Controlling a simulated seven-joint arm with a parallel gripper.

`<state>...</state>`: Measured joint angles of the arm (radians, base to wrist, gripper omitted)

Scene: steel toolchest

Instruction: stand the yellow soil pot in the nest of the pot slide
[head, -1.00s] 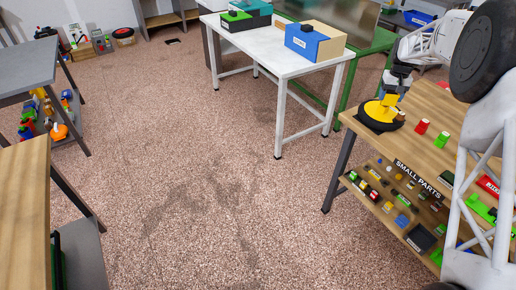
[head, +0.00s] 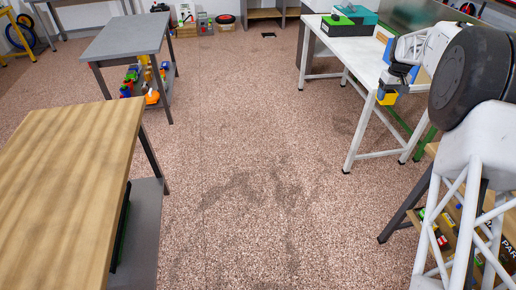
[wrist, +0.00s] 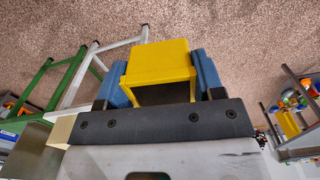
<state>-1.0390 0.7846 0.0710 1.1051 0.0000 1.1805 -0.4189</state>
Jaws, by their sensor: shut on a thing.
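The yellow soil pot (head: 387,97) hangs in the air in front of the white table in the head view. In the wrist view the yellow pot (wrist: 160,62) sits between the two blue fingers of my gripper (wrist: 160,80). My gripper (head: 390,86) is shut on it, with a finger on each side. The pot touches nothing else that I can see. I cannot make out the pot slide or its nest in either current view.
The white table (head: 350,50) bears a green and black box (head: 338,25) and a teal box (head: 355,14). A wooden table (head: 60,180) stands at front left, a grey table (head: 125,38) behind it with coloured items below. The floor between is clear.

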